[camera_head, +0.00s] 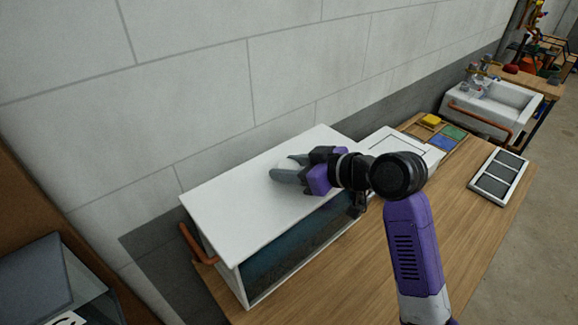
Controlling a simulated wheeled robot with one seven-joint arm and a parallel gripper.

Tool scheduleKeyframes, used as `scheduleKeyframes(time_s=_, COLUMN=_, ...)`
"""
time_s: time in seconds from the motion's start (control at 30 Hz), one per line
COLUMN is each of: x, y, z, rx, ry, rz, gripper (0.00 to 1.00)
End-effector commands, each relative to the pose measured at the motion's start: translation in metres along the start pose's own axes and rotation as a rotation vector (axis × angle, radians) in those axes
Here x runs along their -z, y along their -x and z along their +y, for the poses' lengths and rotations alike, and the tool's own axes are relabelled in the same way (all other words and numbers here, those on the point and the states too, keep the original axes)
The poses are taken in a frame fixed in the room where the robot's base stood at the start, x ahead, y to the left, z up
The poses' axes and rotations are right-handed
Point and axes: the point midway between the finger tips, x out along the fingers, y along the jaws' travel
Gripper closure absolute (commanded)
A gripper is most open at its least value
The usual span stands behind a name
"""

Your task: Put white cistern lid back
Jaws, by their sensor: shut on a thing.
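The white cistern lid (240,185) is a broad flat panel across the top of a white box-like cistern (242,285) on the wooden bench. The cistern's long near side looks dark and bluish under the lid's edge. My gripper (286,168) is over the middle of the lid, its grey fingers close together. A small pale part shows between the fingers, and the gripper is shut on it; it appears to belong to the lid. The grip itself is mostly hidden, and I cannot tell whether the lid sits fully on the rim.
A copper pipe (195,245) stands at the cistern's left end, and a block wall (200,70) runs behind. A white square-panelled piece (405,146), coloured tiles (447,137), a framed grille (498,178) and a sink (495,105) lie to the right. The bench front (350,285) is clear.

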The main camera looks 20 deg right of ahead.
Motion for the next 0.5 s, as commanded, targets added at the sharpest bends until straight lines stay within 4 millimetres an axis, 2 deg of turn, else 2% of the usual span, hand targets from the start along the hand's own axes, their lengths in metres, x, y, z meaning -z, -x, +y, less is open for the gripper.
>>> scheduleKeyframes(time_s=0.5, x=-0.0051, y=-0.0027, z=0.0, rx=0.0, ry=0.001, rz=0.002, gripper=1.0)
